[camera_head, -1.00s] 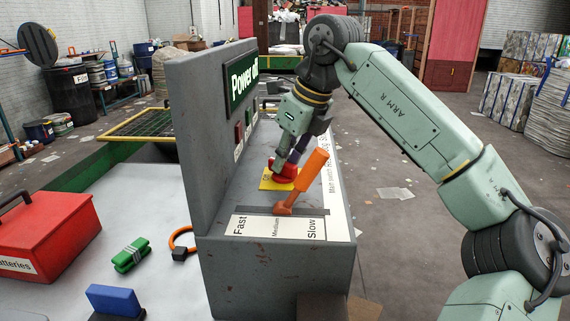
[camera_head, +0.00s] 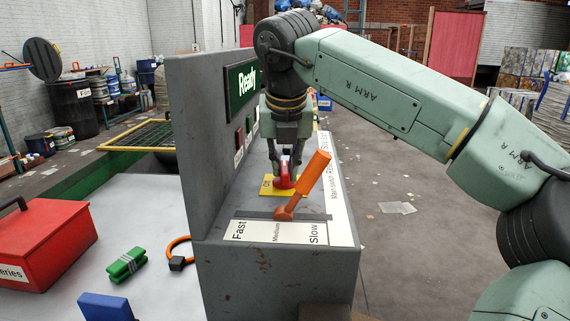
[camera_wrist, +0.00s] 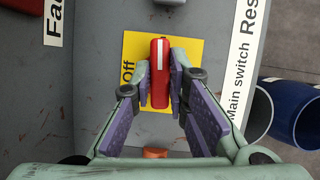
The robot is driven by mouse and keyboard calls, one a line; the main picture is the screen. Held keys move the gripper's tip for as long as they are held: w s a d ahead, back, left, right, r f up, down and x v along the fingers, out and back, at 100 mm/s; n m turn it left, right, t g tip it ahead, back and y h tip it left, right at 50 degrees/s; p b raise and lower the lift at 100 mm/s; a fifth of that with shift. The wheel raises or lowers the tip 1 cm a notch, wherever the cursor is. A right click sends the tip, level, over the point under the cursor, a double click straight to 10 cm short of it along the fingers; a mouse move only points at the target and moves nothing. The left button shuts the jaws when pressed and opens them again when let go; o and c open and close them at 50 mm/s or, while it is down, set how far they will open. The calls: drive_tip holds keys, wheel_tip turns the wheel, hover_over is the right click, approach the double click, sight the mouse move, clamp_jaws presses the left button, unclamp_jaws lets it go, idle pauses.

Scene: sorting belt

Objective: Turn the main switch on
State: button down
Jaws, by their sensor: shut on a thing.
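The main switch (camera_head: 284,182) is a red handle on a yellow plate (camera_head: 267,188) on the console top. In the wrist view the red handle (camera_wrist: 160,72) has a white stripe running up the picture, and "Off" shows at the left of the yellow plate (camera_wrist: 186,47). My gripper (camera_head: 285,170) points down over the switch. In the wrist view its purple-padded fingers (camera_wrist: 160,92) are shut on the handle, one on each side.
The console's upright panel (camera_head: 196,150) stands to the left.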

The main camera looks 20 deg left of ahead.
drive_tip(key=shift+m+h, duration=0.3)
drive_tip(key=shift+m, duration=0.2)
drive_tip(key=c, duration=1.6)
unclamp_jaws()
drive_tip(key=shift+o, duration=0.2)
drive_tip(key=v, duration=0.7)
drive_tip(key=shift+s+r, duration=0.2)
drive_tip(key=shift+r, duration=0.05)
drive_tip(key=shift+f, duration=0.1)
